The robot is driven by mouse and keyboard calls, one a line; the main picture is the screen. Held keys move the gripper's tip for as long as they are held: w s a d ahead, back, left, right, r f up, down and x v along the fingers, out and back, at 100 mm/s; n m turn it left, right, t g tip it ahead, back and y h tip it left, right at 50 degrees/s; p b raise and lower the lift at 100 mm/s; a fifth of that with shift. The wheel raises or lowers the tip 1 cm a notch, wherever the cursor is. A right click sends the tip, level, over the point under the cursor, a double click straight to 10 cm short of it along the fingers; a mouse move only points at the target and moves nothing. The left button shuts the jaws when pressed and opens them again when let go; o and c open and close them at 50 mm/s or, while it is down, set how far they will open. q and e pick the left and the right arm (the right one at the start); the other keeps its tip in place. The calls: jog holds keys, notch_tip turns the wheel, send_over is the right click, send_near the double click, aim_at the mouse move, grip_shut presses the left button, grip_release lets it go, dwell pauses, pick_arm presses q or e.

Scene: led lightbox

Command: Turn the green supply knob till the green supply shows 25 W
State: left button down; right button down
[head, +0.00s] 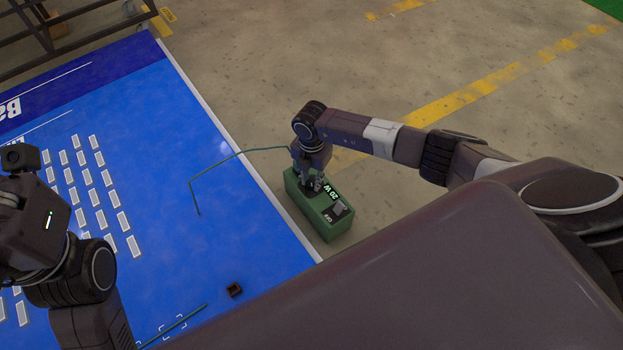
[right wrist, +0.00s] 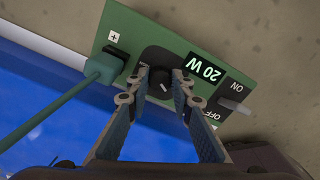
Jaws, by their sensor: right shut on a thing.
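The green supply (head: 324,213) is a green box standing at the right edge of the blue board in the head view. Its face (right wrist: 150,32) fills the upper part of the right wrist view. Its display (right wrist: 204,72) reads 20 W. The black knob (right wrist: 160,87) with a pale pointer mark is in the middle of the face. My right gripper (right wrist: 160,72) is shut on the knob, one finger on each side; in the head view it (head: 313,184) is above the box. My left gripper is not clearly visible; only my left arm shows at the left edge.
A black ON/OFF switch (right wrist: 232,106) sits beside the display. A green cable (right wrist: 60,106) plugs in by the plus mark and runs over the blue board (head: 150,200) with its white rectangles. A small dark block (head: 234,290) lies near the board's front.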

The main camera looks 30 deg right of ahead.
aim_at(311, 182)
jog(key=c, duration=1.7)
grip_release()
notch_tip(311, 182, up, 12)
jog(key=shift+r, duration=0.1)
